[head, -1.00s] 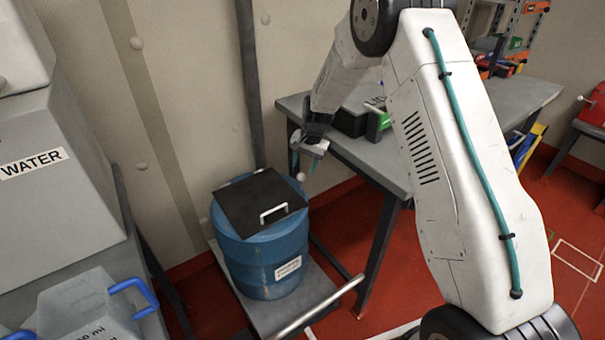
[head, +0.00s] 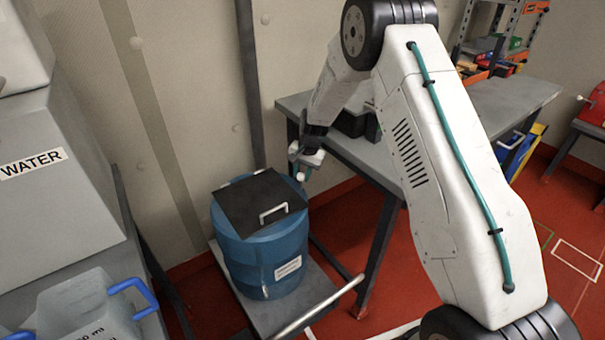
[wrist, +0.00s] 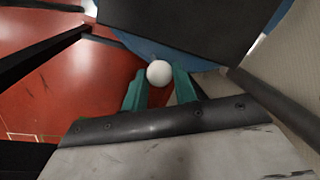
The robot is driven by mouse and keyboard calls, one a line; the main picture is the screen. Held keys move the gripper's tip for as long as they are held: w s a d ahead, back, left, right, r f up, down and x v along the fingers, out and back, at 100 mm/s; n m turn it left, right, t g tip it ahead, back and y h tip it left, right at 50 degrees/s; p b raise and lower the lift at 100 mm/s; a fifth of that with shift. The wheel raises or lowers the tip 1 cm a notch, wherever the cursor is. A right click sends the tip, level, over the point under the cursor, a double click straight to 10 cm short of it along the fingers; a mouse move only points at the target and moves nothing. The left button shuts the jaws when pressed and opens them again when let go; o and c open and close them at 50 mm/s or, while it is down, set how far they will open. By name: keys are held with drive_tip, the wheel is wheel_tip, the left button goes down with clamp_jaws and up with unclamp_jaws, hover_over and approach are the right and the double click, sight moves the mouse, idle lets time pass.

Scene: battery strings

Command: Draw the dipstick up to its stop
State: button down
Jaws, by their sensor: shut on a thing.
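The blue drum (head: 262,262) stands on a grey platform with a black square lid on top. A small white ball knob (head: 301,177), which I take for the dipstick's top, sits at the drum's right rear rim. My gripper (head: 304,169) is right over the knob, pointing down. In the wrist view the knob (wrist: 159,73) sits between the tips of the two green fingers (wrist: 160,80), which are shut on it. The dipstick's rod is hidden below the knob, so I cannot tell how far it is drawn.
The black lid (head: 255,200) with a white handle lies beside the knob. A grey workbench (head: 370,160) stands close behind and right of my gripper. A grey WATER tank (head: 50,210) and a clear jug with a blue handle (head: 85,305) are at left. Open red floor lies to the right.

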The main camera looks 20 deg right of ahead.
wheel_tip(320, 180, up, 16)
drive_tip(key=shift+r, duration=0.2)
drive_tip(key=shift+w, duration=0.1)
drive_tip(key=c, duration=1.1)
unclamp_jaws()
wheel_tip(320, 180, up, 8)
drive_tip(key=s+d, duration=0.1)
drive_tip(key=shift+f, duration=0.15)
